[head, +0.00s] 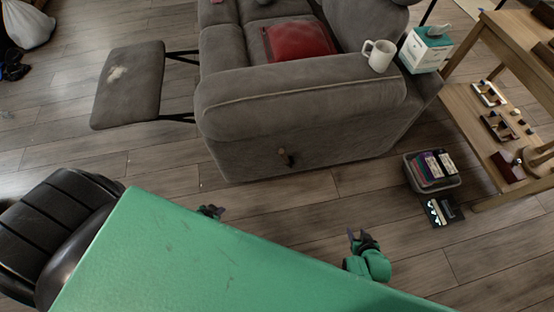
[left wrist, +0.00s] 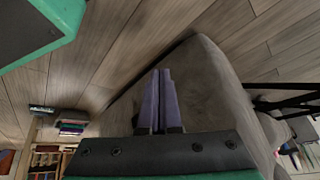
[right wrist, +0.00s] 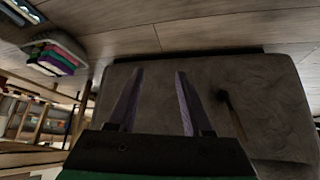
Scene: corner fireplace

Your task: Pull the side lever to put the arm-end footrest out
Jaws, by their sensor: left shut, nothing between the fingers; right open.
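The grey sofa (head: 300,110) shows its arm side to me in the head view. The side lever (head: 285,156), small and dark, is on that side panel; it also shows in the right wrist view (right wrist: 232,112), to the right of the fingers. The footrest (head: 130,85), a grey padded panel with a pale worn patch, stands out from the sofa's left end on dark metal bars. My left gripper (head: 212,211) is shut and empty, in front of the sofa's lower left corner. My right gripper (head: 358,236) is open and empty, right of the lever and apart from it.
A bin of books (head: 432,172) and a dark boxed item (head: 442,211) are on the floor at the right, by a wooden shelf table (head: 470,110). A white mug (head: 379,55) stands on the sofa arm. A black padded seat (head: 50,225) is at lower left.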

